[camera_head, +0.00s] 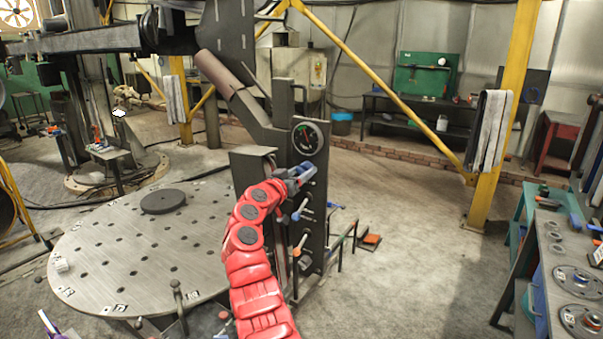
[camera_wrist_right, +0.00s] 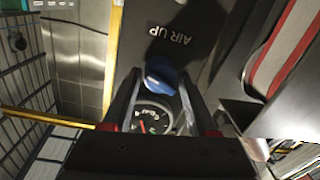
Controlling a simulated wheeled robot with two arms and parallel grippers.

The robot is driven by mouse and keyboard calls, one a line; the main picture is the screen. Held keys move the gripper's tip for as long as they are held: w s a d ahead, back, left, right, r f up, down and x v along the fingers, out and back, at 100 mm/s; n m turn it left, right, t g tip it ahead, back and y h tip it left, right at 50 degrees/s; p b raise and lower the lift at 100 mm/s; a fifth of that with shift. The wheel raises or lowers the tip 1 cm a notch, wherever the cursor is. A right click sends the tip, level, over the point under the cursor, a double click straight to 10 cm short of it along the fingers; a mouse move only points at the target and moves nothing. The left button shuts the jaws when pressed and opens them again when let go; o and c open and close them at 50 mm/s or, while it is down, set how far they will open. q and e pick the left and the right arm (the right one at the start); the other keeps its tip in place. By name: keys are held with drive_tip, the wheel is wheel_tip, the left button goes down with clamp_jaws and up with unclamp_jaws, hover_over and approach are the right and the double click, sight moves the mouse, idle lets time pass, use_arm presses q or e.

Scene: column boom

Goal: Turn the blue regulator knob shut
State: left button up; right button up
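The blue regulator knob (camera_wrist_right: 160,75) shows in the right wrist view, on a dark panel (camera_wrist_right: 185,28) lettered "AIR UP". My right gripper (camera_wrist_right: 159,80) has its two fingers apart, one on each side of the knob. A narrow gap seems to show at the left finger; whether the right finger touches the knob I cannot tell. In the head view my red right arm reaches up to the dark post, with the right gripper (camera_head: 299,173) just below the round gauge (camera_head: 305,138). The gauge also shows between the fingers in the wrist view (camera_wrist_right: 152,118). My left gripper is not seen.
Several levers and handles stick out of the post (camera_head: 312,230) below the gripper. A round perforated table (camera_head: 130,245) with a dark disc (camera_head: 163,201) stands to the left. A bench (camera_head: 560,270) with metal flanges is at the right. The floor between post and bench is mostly clear.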

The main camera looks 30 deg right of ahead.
clamp_jaws()
